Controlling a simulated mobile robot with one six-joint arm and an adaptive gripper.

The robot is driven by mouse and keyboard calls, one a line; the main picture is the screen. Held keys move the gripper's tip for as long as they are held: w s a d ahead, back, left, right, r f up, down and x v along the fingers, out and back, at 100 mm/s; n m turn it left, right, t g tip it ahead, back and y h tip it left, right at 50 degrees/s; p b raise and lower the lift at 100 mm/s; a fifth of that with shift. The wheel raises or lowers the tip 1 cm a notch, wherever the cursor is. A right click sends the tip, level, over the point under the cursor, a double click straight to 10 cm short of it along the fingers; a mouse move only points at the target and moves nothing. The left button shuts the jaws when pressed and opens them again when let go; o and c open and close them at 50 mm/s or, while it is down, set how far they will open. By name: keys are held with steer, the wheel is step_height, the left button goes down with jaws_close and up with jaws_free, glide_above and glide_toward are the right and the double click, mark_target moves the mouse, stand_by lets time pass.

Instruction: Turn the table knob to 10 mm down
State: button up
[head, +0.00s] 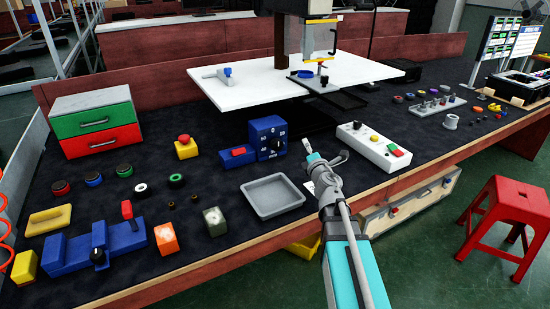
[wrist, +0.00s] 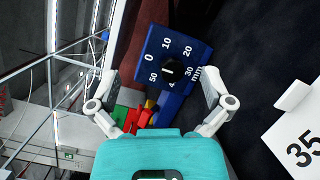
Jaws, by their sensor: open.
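The table knob is a black dial (head: 275,143) on the front of an upright blue box (head: 259,129), in the middle of the dark table mat. In the wrist view the knob (wrist: 172,70) sits on a blue face (wrist: 188,46) printed with 0, 10, 20, 30, 50 and mm. Part of the scale is hidden by the knob, and where its pointer stands is too small to tell. My gripper (head: 323,160) is open and empty, in front and to the right of the knob. In the wrist view the knob appears between the open fingers (wrist: 161,82), beyond them and apart.
A blue block with a red top (head: 238,156) stands left of the knob box. A grey tray (head: 272,197) lies in front, and a white button box (head: 374,147) to the right. A white raised plate (head: 240,90) is behind. A white card marked 35 (wrist: 298,146) shows in the wrist view.

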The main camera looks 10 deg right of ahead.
steer(key=a+f+n+y+b, duration=0.1)
steer(key=n, duration=0.1)
steer(key=a+f+n+y, duration=0.1)
steer(key=f+n+y, duration=0.1)
steer(key=a+f+n+g+y+b, duration=0.1)
steer(key=n, duration=0.1)
steer(key=shift+f+b, duration=0.15)
steer(key=shift+b, duration=0.15)
steer(key=shift+s+a+f+n+y, duration=0.1)
steer(key=shift+a+f+n+y, duration=0.4)
steer(key=shift+n, duration=0.4)
steer(key=shift+r, duration=0.15)
